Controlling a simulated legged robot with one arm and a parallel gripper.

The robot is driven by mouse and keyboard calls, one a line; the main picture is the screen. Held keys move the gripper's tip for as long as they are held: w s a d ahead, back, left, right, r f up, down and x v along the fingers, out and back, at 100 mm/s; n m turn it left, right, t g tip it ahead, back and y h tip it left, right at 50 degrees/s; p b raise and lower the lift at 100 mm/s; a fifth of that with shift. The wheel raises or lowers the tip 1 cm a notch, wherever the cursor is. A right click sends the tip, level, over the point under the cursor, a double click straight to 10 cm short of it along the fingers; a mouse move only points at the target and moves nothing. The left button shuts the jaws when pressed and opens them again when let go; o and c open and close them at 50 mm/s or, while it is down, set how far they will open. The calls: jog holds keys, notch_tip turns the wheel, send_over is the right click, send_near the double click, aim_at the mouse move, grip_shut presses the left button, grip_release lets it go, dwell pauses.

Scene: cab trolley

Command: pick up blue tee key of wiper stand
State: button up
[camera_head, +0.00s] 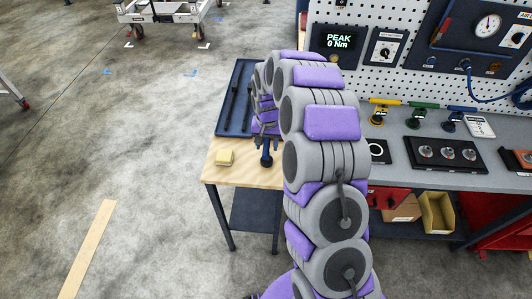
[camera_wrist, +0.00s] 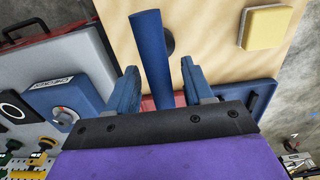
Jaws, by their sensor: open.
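The blue tee key (camera_wrist: 149,45) shows in the wrist view as a long blue bar, with a dark round part behind it. My gripper (camera_wrist: 158,67) is open, its two blue fingers on either side of the bar, with gaps to both. The bar's lower end reaches down toward my palm. In the head view a dark blue piece, apparently the tee key or its stand (camera_head: 266,156), shows at the wooden table beneath my gripper (camera_head: 265,134). My arm hides much of this spot, so I cannot tell the stand's shape.
A yellow block (camera_head: 225,157) lies on the wooden table (camera_head: 218,174), left of the gripper. A dark blue tray (camera_head: 228,118) lies behind. On the grey bench to the right are yellow (camera_head: 385,101), green (camera_head: 424,105) and blue (camera_head: 462,109) bar-topped pieces. Open floor lies left.

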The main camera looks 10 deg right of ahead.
jog(key=shift+d+f, duration=0.2)
jog(key=shift+f, duration=0.95)
jog(key=shift+s+a, duration=0.1)
jog(key=shift+a, duration=0.2)
jog(key=shift+c, duration=0.4)
jog(key=shift+a, duration=0.2)
jog(key=c, duration=0.3)
jog(key=shift+d, duration=0.35)
grip_shut()
jog(key=shift+a, duration=0.1)
